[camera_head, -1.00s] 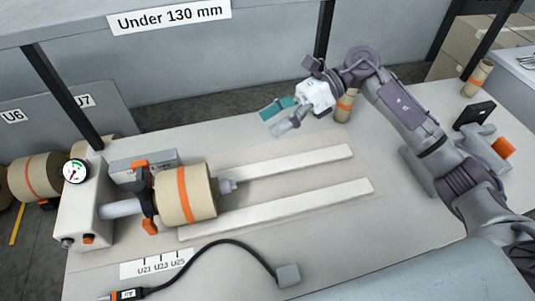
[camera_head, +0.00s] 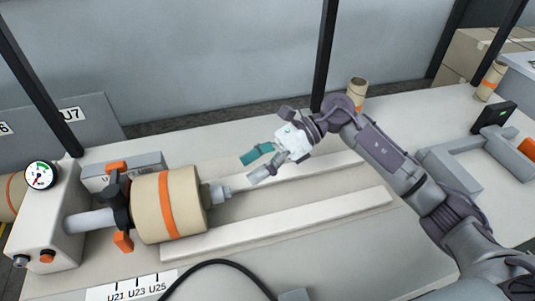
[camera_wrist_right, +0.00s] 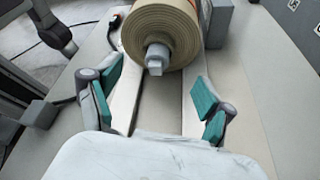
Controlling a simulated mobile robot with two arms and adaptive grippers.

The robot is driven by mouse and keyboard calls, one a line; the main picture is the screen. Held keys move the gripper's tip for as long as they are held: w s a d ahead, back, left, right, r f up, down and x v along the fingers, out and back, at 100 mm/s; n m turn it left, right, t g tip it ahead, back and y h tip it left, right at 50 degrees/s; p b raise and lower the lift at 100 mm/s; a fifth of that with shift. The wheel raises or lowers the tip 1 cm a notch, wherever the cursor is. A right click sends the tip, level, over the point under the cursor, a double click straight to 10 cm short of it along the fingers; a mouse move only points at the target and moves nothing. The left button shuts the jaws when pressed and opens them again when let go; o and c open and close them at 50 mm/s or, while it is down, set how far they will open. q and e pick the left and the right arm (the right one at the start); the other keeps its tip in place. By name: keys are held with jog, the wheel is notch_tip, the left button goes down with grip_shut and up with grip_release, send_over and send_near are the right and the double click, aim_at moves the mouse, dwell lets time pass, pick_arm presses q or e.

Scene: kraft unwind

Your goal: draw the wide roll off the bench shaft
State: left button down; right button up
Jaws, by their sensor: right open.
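The wide roll (camera_head: 168,205) is a tan kraft roll with an orange band. It sits on the bench shaft (camera_head: 90,222), whose grey tip (camera_head: 218,193) sticks out of the roll's right face. In the right wrist view the roll (camera_wrist_right: 160,28) shows its wound end, with the shaft tip (camera_wrist_right: 156,60) at its centre. My right gripper (camera_head: 256,163) is open and empty, with teal pads, to the right of the roll and apart from it. In the wrist view the fingers (camera_wrist_right: 155,100) stand wide on either side of the shaft line. My left gripper is not in view.
Two pale rails (camera_head: 290,220) run along the bench from the roll. A black and orange collar (camera_head: 119,205) and a gauge block (camera_head: 45,235) stand left of it. A small roll (camera_head: 357,94) stands behind my right arm. A dark hose (camera_head: 225,265) lies in front.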

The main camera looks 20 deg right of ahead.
aim_at(222, 186)
jog(key=p+x, duration=0.1)
jog(key=x, duration=0.8)
jog(key=shift+a+p, duration=0.1)
jog(key=shift+p, duration=0.3)
grip_shut()
jog(key=c, duration=0.8)
grip_release()
jog(key=c, duration=0.7)
jog(key=shift+d, duration=0.25)
jog(key=shift+d+b, duration=2.15)
jog(key=shift+d, duration=2.6)
